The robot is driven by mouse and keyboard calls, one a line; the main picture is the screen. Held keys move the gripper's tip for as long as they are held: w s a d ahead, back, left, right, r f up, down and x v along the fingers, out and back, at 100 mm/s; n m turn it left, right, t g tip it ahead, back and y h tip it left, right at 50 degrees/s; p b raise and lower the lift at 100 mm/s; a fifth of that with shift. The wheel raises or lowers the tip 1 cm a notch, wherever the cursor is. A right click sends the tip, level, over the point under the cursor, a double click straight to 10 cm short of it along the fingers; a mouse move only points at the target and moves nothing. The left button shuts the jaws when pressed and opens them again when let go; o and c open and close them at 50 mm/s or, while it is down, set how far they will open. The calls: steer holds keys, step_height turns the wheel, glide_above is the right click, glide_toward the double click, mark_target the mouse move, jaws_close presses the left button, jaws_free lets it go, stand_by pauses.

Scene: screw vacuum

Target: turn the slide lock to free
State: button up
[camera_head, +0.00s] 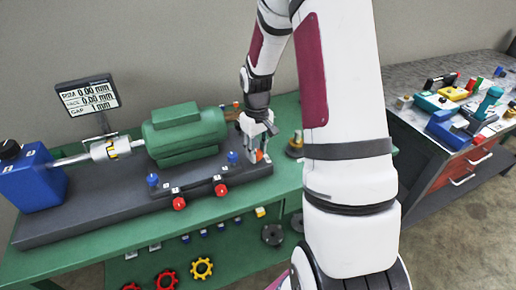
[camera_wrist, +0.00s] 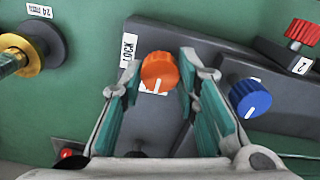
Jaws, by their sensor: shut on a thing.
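The slide lock is an orange ribbed knob (camera_wrist: 159,70) on the dark grey base plate, with a white pointer line on its lower side in the wrist view. A white LOCK label (camera_wrist: 128,49) lies at its upper left, and another white label just below the knob is partly hidden. My gripper (camera_wrist: 161,79) has its teal-padded fingers on either side of the orange knob and is shut on it. In the head view my gripper (camera_head: 258,143) reaches down at the right end of the machine base, with a bit of the orange knob (camera_head: 259,155) showing.
A blue knob (camera_wrist: 250,98) and a red knob (camera_wrist: 304,32) stand close to the right. A dark round part with a yellow ring (camera_wrist: 17,53) is at the left. The green motor (camera_head: 184,134) stands beside my gripper. A cluttered side table (camera_head: 412,113) is at the right.

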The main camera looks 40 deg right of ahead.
stand_by(0.4)
steer(key=o, duration=1.2)
steer(key=shift+c, duration=0.2)
step_height(320, 180, up, 12)
